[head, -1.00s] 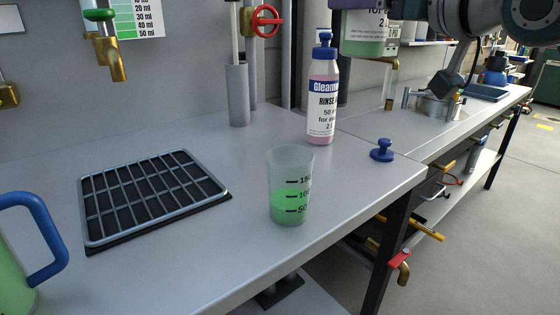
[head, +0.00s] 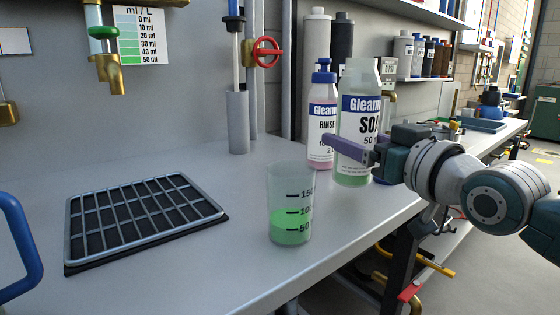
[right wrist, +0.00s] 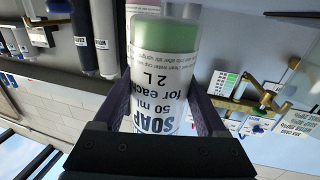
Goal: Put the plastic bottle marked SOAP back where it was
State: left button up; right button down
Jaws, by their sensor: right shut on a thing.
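The SOAP bottle (head: 358,105) is a clear plastic bottle with a white and blue label, green liquid and an open neck without a cap. My right gripper (head: 345,146) is shut around its lower body with purple fingers; the bottle is upright. In the right wrist view the bottle (right wrist: 158,80) sits between both fingers. Its base is low over the bench near the right edge; I cannot tell whether it touches. My left gripper is not in view.
The pink RINSE bottle (head: 321,120) stands just left of and behind the SOAP bottle. A beaker with green liquid (head: 290,205) stands in front, near the bench edge. A drain grid (head: 145,215) lies left. A blue jug handle (head: 18,245) shows at far left.

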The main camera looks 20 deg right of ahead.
jog(key=shift+f+b, duration=0.35)
jog(key=shift+f, duration=1.05)
jog(key=shift+f, duration=0.15)
grip_release()
